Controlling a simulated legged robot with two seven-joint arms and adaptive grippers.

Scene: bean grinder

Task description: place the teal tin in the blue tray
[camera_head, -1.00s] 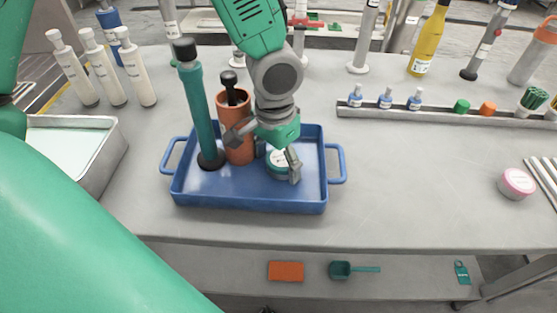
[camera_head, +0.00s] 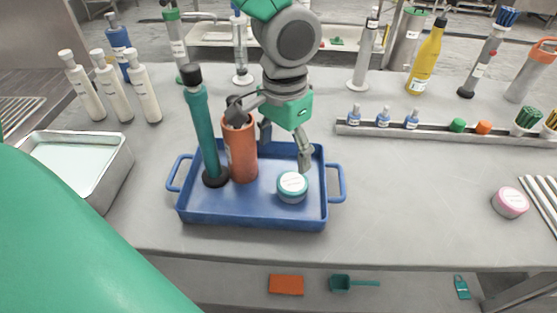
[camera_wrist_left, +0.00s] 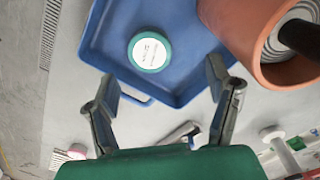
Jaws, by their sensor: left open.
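The teal tin (camera_head: 292,187), round with a white lid, sits on the floor of the blue tray (camera_head: 250,217), toward its right end. In the left wrist view the tin (camera_wrist_left: 149,52) stands clear of the fingers, inside the tray (camera_wrist_left: 106,42). My left gripper (camera_head: 285,140) is open and empty above the tray, behind and above the tin. Its spread fingers also show in the left wrist view (camera_wrist_left: 163,98). My right gripper is not in view.
In the tray, left of the tin, stand an orange cup (camera_head: 241,152) with a dark-handled tool and a tall teal cylinder (camera_head: 204,130). A metal pan (camera_head: 82,165) lies left. A pink tin (camera_head: 510,202) sits far right.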

